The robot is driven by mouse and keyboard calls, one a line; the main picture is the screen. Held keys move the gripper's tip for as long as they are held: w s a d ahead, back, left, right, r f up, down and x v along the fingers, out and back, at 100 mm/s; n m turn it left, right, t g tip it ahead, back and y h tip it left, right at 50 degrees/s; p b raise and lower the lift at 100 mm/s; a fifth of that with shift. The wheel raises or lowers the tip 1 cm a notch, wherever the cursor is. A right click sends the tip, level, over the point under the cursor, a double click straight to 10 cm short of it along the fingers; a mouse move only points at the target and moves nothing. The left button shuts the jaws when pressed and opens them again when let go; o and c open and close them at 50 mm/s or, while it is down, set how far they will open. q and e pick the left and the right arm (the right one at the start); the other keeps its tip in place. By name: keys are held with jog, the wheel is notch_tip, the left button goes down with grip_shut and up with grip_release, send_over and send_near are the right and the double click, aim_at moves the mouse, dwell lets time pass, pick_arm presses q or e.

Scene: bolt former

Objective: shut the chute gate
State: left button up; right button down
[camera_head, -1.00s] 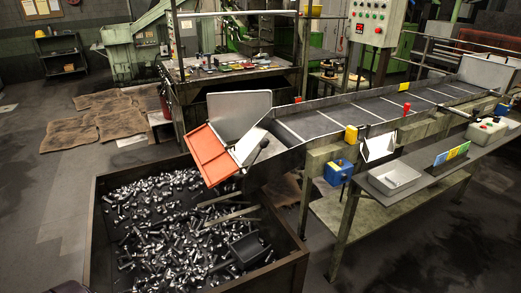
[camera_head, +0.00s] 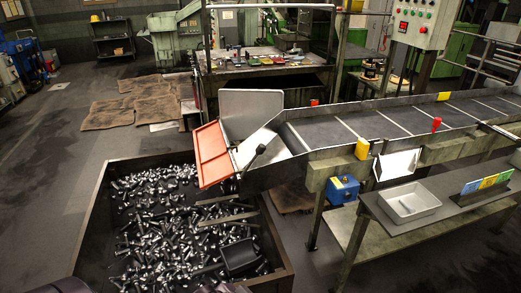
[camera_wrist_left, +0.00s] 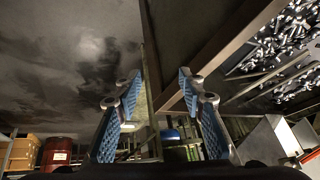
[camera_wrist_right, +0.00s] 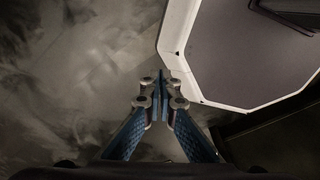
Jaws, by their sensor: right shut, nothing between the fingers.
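The chute gate, which I take to be the orange-red plate (camera_head: 211,154), is tilted at the lower end of the chute (camera_head: 265,148) in the head view. An orange-red edge, perhaps the same plate, shows at the right of the left wrist view (camera_wrist_left: 309,157). My left gripper (camera_wrist_left: 158,88) is open and empty, with the dark rim of the bolt bin beyond its fingers. My right gripper (camera_wrist_right: 161,88) is shut and empty above the bare floor.
A large bin (camera_head: 98,205) of loose bolts stands below the chute. The conveyor (camera_head: 395,122) runs away to the right. A bench (camera_head: 385,218) with a grey tray (camera_head: 410,202) stands in front of it. Cardboard sheets lie on the floor at the back left.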

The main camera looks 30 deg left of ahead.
pick_arm(q)
jog(key=w+a+r+t, duration=0.2)
jog(key=w+a, duration=0.1)
jog(key=w, duration=0.2)
jog(key=w+a+r+t, duration=0.2)
jog(key=w+a+r, duration=0.1)
jog(key=w, duration=0.3)
jog(key=m+t+h, duration=0.1)
jog(key=m+t, duration=0.2)
jog(key=t, duration=0.4)
send_near(258, 151)
jog(key=w, duration=0.2)
jog(key=w+f, duration=0.1)
jog(key=w, duration=0.1)
jog(key=shift+d+f, duration=0.1)
jog(key=shift+d, duration=0.05)
jog(key=shift+w+r+t, duration=0.15)
jog(key=shift+r+t, duration=0.15)
jog(key=shift+w+r, duration=0.1)
jog(key=shift+w, duration=0.2)
jog(key=w+p, duration=0.1)
jog(key=w, duration=0.4)
jog(key=shift+w+d+p, duration=0.1)
jog(key=shift+w+p, duration=0.1)
jog(key=shift+p, duration=0.1)
jog(key=shift+w+f, duration=0.2)
jog(key=shift+w, duration=0.5)
pick_arm(e)
jog(key=shift+w+r, duration=0.55)
jog(key=shift+r, duration=0.35)
